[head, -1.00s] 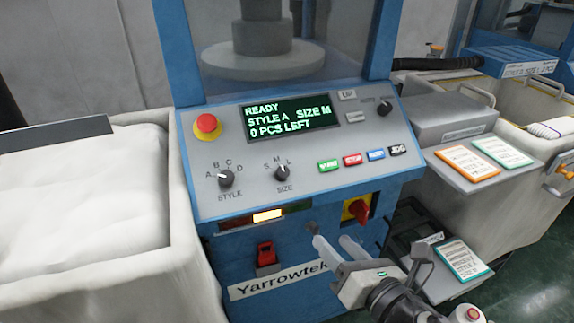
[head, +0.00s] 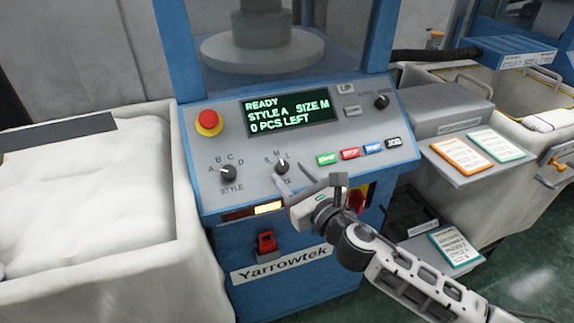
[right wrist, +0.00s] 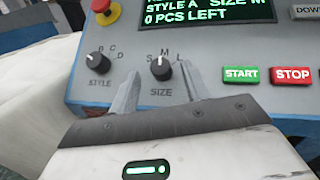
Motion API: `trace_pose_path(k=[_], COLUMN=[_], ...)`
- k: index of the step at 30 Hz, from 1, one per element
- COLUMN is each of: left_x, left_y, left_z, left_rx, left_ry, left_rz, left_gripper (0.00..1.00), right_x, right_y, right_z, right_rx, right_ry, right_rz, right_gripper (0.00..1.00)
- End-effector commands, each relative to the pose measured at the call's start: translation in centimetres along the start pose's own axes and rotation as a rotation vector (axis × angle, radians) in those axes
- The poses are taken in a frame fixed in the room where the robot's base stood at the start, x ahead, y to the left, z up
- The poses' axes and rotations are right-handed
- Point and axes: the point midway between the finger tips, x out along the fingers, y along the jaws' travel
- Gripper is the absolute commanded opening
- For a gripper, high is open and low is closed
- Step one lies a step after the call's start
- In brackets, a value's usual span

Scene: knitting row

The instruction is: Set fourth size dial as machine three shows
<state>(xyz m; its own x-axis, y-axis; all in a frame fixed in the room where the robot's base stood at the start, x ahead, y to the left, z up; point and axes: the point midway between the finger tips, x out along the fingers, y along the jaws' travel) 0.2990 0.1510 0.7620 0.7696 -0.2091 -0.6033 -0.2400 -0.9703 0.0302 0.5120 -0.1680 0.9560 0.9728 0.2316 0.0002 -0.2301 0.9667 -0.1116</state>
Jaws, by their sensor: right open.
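The size dial (head: 282,167) is a small black knob with a white mark on the sloped grey panel. Its mark points up at M, between S and L. It also shows in the right wrist view (right wrist: 161,68). The display (head: 290,115) reads READY, STYLE A, SIZE M, 0 PCS LEFT. My right gripper (head: 291,173) is open, its fingertips just in front of the size dial; in the right wrist view they spread to either side below it. Contact is not clear. My left gripper is not in view.
The style dial (head: 228,173) sits left of the size dial, pointing to A. A red stop button (head: 208,121) is above it. Green, red, blue and black buttons are to the right. A white-filled bin (head: 90,200) stands left; cards (head: 463,158) lie on a right shelf.

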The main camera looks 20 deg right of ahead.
Motion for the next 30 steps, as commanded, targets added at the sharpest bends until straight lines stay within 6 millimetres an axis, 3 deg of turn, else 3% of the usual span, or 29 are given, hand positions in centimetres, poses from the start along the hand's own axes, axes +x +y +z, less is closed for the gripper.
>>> trace_pose_path(k=[6,16,17,21,30], left_x=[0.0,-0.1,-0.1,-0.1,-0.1], left_y=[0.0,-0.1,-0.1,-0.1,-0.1], left_z=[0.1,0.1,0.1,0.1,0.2], left_rx=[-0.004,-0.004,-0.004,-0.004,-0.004], left_ry=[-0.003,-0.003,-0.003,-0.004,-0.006], left_rz=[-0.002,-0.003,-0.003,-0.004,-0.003], left_gripper=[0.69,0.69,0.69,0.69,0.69], right_x=[2.3,2.7,2.7,2.6,2.6], right_y=[0.0,0.0,0.0,0.0,0.1], right_z=[0.0,0.0,0.0,0.0,-0.1], right_rx=[0.001,0.001,0.001,0.001,0.015], right_ry=[0.0,0.0,0.0,0.0,-0.001], right_rz=[0.0,0.0,0.0,0.0,-0.014], right_gripper=[0.48,0.48,0.45,0.06,0.03])
